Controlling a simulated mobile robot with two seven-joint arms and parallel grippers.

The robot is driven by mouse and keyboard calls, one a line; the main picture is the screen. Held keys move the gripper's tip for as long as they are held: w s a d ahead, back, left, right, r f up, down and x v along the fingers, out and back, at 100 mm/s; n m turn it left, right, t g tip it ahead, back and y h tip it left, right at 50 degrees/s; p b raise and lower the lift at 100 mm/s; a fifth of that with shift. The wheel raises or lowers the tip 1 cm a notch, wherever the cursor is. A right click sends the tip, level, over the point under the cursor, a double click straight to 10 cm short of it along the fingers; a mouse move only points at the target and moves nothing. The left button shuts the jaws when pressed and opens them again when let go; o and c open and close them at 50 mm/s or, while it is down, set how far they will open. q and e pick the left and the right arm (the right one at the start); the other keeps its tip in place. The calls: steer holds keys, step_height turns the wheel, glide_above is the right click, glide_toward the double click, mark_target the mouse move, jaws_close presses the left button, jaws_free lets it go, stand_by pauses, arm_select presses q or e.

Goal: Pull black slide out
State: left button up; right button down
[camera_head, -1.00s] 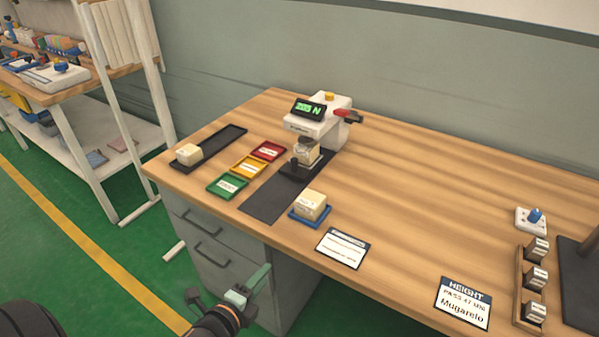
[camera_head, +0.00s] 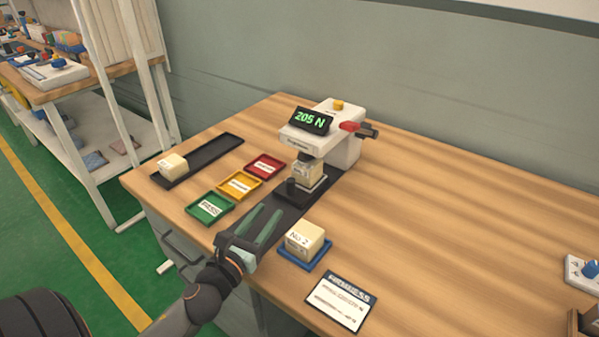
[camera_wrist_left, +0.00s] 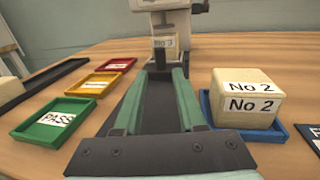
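The black slide (camera_head: 297,191) with its dark knob sits at the front of the white force tester (camera_head: 341,150), on a dark strip (camera_head: 290,209). A pale block labelled No 3 (camera_head: 308,173) stands on the slide under the press head; it also shows in the left wrist view (camera_wrist_left: 164,55). My left gripper (camera_head: 268,209) is over the near part of the strip, in front of the slide. Its two greenish fingers are apart with nothing between them, pointing at the slide in the left wrist view (camera_wrist_left: 160,73). My right gripper is not in view.
A block labelled No 2 (camera_head: 304,238) sits on a blue tray (camera_head: 301,263) right of my left gripper. Green (camera_head: 205,216), yellow (camera_head: 236,194) and red (camera_head: 262,171) trays lie left. A long black tray (camera_head: 214,152) holds another block. The tester display reads 205 N.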

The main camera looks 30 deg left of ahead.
mark_target(289, 185)
arm_select(q)
steer(key=shift+w, duration=0.35)
steer(key=w, duration=0.3)
steer(key=w+a, duration=0.1)
steer(key=w, duration=0.7)
steer(key=shift+w+a, duration=0.2)
steer(key=shift+w, duration=0.05)
jaws_close()
stand_by(0.9)
